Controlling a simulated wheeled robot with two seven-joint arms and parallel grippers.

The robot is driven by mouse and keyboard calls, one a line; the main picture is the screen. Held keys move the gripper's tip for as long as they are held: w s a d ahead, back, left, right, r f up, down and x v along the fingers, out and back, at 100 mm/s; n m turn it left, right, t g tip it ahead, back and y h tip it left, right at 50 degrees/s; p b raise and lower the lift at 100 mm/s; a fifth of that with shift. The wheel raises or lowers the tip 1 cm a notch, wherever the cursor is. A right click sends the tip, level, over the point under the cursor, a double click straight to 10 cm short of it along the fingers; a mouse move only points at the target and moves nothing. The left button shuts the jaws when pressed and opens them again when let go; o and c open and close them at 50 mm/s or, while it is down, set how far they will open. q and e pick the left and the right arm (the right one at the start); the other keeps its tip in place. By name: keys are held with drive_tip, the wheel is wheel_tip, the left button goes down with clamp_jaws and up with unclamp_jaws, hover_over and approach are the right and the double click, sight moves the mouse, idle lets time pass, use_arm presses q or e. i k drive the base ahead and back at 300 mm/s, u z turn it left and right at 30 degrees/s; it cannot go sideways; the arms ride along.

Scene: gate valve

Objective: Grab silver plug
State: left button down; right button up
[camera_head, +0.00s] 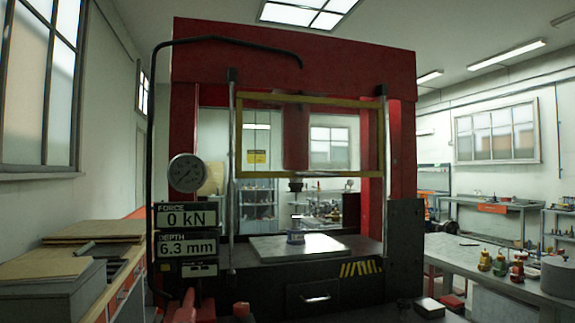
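I cannot single out the silver plug with certainty. A small silver-blue piece (296,237) stands on the pale plate (275,249) of the red press, below its ram (295,187). A small grey rod-like piece (84,247) lies on the left bench beside the boards. Both are too small to make out in detail.
The red press (293,55) fills the middle, with a raised yellow-framed guard (310,176). Its panel (187,217) reads 0 kN and 6.3 mm. Boards (95,231) lie on the left bench. The right bench (468,262) holds several brass-and-red fittings (500,264) and a grey cylinder (558,277).

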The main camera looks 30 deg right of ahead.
sight(296, 220)
drive_tip(key=z, duration=2.7)
drive_tip(key=i, duration=3.95)
drive_tip(key=u, duration=2.25)
drive_tip(key=i, duration=3.7)
drive_tip(key=u, duration=0.2)
